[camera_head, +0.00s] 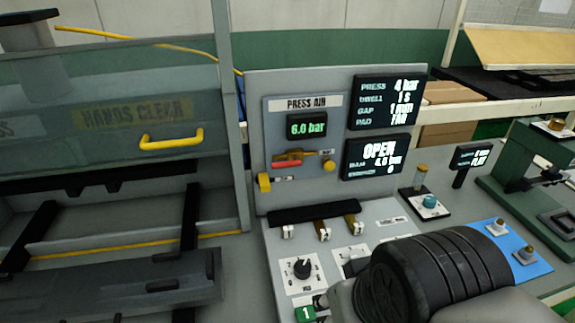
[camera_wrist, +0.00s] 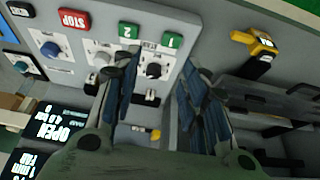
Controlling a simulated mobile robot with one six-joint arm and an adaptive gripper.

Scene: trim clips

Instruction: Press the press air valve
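The press air valve (camera_head: 290,160) sits on the upright grey panel under the PRESS AIR label. It has a red lever lying about level on a brass-coloured body, with a yellow round part at its right. The small display above it (camera_head: 306,126) reads 6.0 bar. My gripper (camera_wrist: 160,75) shows in the wrist view with its two dark blue-padded fingers apart and nothing between them. It is over the control panel with knobs and buttons. In the head view my dark wrist is at the lower right and the fingers are hidden. I cannot clearly make out the valve in the wrist view.
A status screen (camera_head: 375,156) reads OPEN, beside the valve. A press guard with a yellow handle (camera_head: 171,140) stands at left. Several switches and a black knob (camera_head: 302,268) lie below the panel. A red STOP button (camera_wrist: 73,20) shows in the wrist view. A blue mat (camera_head: 508,250) is at right.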

